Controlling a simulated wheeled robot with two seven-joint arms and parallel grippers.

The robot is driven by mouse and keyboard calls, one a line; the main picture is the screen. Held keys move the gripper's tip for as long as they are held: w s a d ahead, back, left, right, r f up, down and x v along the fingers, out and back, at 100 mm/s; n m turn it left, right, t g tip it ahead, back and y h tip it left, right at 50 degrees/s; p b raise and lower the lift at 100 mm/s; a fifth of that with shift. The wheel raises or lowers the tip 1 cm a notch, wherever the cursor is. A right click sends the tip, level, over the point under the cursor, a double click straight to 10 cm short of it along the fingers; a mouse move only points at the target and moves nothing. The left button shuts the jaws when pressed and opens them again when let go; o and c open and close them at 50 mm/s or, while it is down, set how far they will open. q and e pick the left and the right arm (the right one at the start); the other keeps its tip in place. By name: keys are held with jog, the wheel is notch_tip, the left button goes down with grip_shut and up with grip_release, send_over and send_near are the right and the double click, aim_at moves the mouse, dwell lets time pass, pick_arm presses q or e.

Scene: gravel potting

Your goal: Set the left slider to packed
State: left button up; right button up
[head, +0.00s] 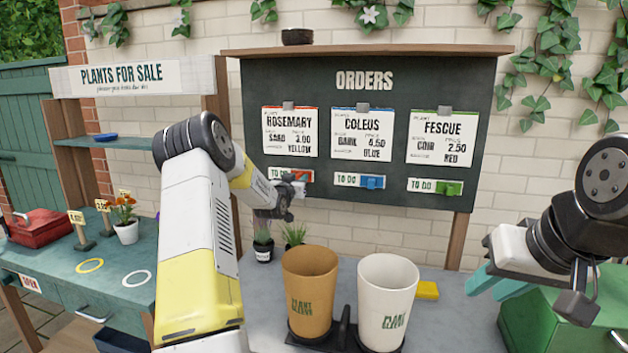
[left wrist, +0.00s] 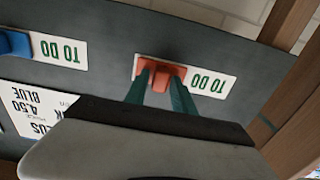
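The left slider (head: 301,176) is red and sits under the Rosemary card on the orders board (head: 400,80), at the right end of its strip. The words TO DO show to its left. My left gripper (head: 291,192) is at the slider. In the left wrist view, which is upside down, its two teal fingers stand on either side of the red slider's knob (left wrist: 160,84), with no clear gap seen. My right gripper (head: 497,284) is at the right, away from the board, with its teal fingers apart and nothing seen between them.
A blue slider (head: 373,182) and a green slider (head: 449,188) sit on neighbouring strips, both beside TO DO. Below stand a tan pot (head: 310,290) and a white pot (head: 388,295). Small plants (head: 263,246) stand behind them. A green box (head: 560,320) is at the right.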

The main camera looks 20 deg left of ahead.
pick_arm(q)
grip_shut()
jog(key=shift+a, duration=0.1)
dwell(1.1)
